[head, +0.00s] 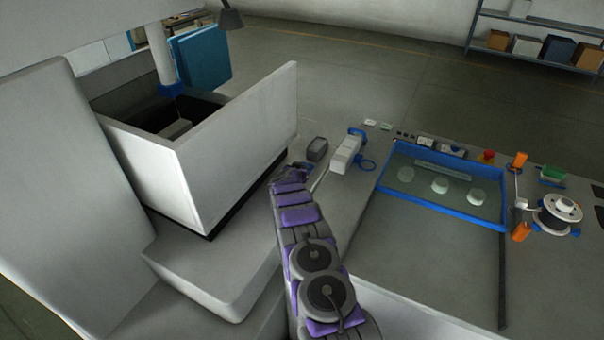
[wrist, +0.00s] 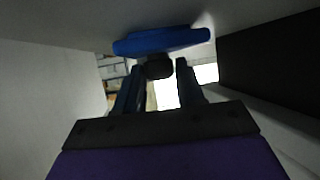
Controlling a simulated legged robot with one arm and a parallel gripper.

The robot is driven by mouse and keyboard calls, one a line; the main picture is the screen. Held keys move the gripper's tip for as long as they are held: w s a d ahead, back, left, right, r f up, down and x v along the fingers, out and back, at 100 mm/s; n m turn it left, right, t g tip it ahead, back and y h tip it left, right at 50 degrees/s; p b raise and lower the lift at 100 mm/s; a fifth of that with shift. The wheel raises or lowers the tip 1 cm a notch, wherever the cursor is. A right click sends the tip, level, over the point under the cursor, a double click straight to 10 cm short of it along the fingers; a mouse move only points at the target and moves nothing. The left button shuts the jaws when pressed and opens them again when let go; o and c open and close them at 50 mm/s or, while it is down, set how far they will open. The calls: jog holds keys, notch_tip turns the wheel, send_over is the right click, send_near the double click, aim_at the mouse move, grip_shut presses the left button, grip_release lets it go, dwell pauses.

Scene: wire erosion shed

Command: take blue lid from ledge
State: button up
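In the wrist view a blue lid (wrist: 160,41) shows edge-on as a flat disc near the top, with a dark round knob (wrist: 159,66) beneath it in the picture. My gripper (wrist: 160,66) has its two dark fingers apart, one on each side of the knob. Narrow gaps seem to show beside the knob; contact is hard to judge. In the head view my purple arm reaches to the grey ledge beside the white tank, and its end (head: 292,170) is small and dark there. I cannot make out the lid in the head view.
The white tank wall (head: 235,140) stands close left of my arm. A small dark grey block (head: 317,148) and a light grey device (head: 345,153) with blue parts stand just right of the arm's end. A blue-framed tray (head: 440,185) lies farther right.

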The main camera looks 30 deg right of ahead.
jog(key=c, duration=0.6)
jog(key=shift+r, duration=0.1)
jog(key=shift+c, duration=0.2)
